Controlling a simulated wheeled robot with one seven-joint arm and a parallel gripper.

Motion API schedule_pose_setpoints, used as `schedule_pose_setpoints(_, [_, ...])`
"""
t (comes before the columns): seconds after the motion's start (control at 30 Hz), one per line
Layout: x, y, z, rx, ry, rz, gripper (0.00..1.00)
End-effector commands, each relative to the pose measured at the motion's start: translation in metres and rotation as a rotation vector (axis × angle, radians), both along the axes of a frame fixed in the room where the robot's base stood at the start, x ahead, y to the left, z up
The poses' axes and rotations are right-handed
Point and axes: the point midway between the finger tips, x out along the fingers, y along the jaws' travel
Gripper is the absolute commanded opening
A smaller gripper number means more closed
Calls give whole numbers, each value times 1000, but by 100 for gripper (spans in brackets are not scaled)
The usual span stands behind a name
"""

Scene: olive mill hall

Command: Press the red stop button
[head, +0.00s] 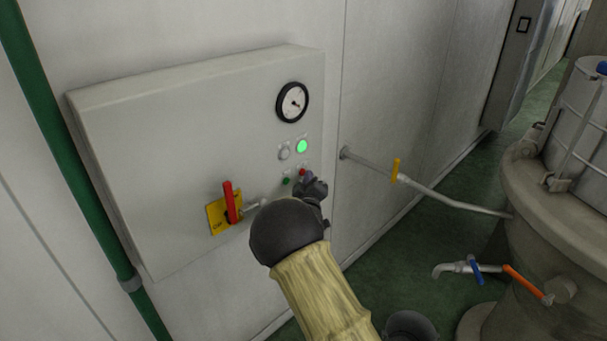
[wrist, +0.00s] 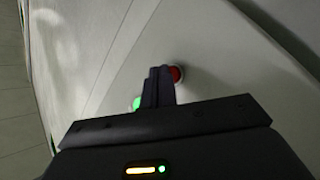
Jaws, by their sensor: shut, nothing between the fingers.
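The red stop button (head: 302,172) is a small round button low on the right side of the pale control box (head: 200,110). My gripper (head: 312,183) is shut and empty, close in front of the box at the red button. In the wrist view the shut fingers (wrist: 160,78) point at the panel, with the red button (wrist: 177,74) just right of the fingertips and partly hidden by them. I cannot tell whether the fingertips touch the red button.
A green button (head: 286,181) sits left of the red one, and a lit green lamp (head: 302,147) and gauge (head: 292,102) are above. A red-handled switch on a yellow plate (head: 218,217) is at lower left. A pipe with a yellow lever (head: 396,168) runs out to the right.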

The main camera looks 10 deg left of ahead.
Motion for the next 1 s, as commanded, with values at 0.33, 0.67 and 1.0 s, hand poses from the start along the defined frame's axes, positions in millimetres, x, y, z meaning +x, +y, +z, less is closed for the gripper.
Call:
schedule_pose_setpoints(0.33, [-6,-7,0,0,0,0,0])
schedule_pose_setpoints(0.67, [-11,-13,-1,1,0,-1,0])
schedule_pose_setpoints(1.0, [-28,-35,-1,0,1,-1,0])
